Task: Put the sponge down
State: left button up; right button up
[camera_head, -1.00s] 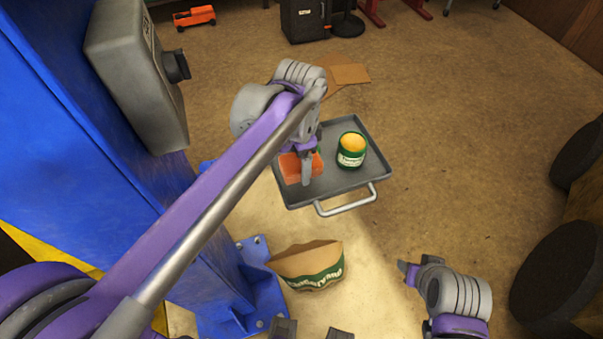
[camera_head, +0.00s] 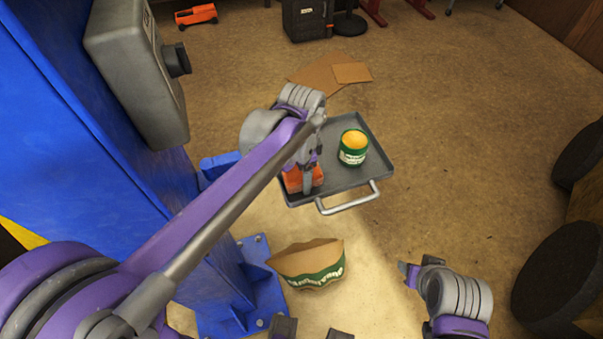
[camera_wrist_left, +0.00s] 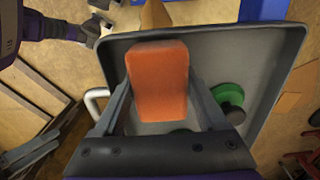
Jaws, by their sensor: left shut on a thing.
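The sponge is an orange block (camera_head: 293,180) at the left part of the grey tray (camera_head: 350,180). In the left wrist view the orange sponge (camera_wrist_left: 158,80) lies between the two fingers of my left gripper (camera_wrist_left: 163,92), over the tray (camera_wrist_left: 265,40). My left gripper (camera_head: 307,180) is shut on the sponge. I cannot tell whether the sponge touches the tray floor. My right gripper (camera_head: 406,272) is in the lower right of the head view, away from the tray; its fingers are too unclear to judge.
A green tub with a yellow top (camera_head: 352,147) stands on the tray's right side. The tray has a metal handle (camera_head: 348,200) in front. A cardboard container with a green band (camera_head: 308,265) stands on the floor nearer me. A blue lift post (camera_head: 130,170) is at left.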

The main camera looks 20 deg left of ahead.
pick_arm(q)
jog(key=shift+s+f, duration=0.15)
jog(key=shift+f, duration=0.35)
jog(key=o, duration=1.4)
jog(key=shift+r, duration=0.4)
notch_tip(320, 180, up, 12)
jog(key=p, duration=0.2)
jog(key=s+a+f+n+t, duration=0.1)
jog(key=s+a+f+n, duration=0.1)
jog(key=s+f+n, duration=0.1)
jog(key=s+a+f+n+t, duration=0.2)
jog(key=s+f+n, duration=0.2)
jog(key=s+f, duration=0.2)
jog(key=s+a+f+n+t, duration=0.2)
jog(key=s+f+n, duration=0.2)
jog(key=f, duration=0.1)
jog(key=shift+s+a, duration=0.3)
jog(key=shift+s, duration=0.05)
